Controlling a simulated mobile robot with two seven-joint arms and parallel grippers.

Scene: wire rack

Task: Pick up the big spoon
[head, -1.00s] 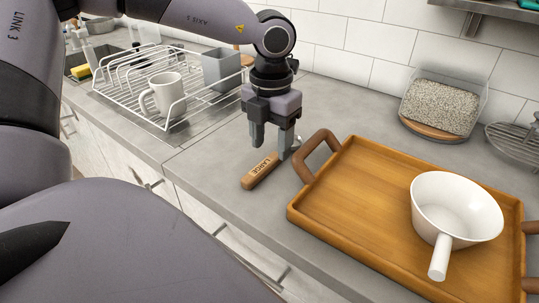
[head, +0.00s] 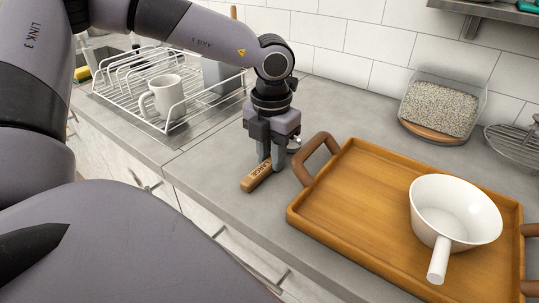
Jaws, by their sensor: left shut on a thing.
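The big spoon (head: 256,178) lies on the grey counter, left of the wooden tray. Its wooden handle, with lettering on it, points toward the counter's front edge. A bit of its metal end shows behind my gripper. My left gripper (head: 270,164) points down over the spoon and is shut on it near the far end of the handle. The fingers hide part of the spoon. My right gripper is not in view.
A wooden tray (head: 345,235) with brown handles holds a white pan (head: 455,212) to the right. A wire rack (head: 128,88) with a white mug (head: 163,97) stands at the left. A clear container (head: 440,108) of grains stands at the back right.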

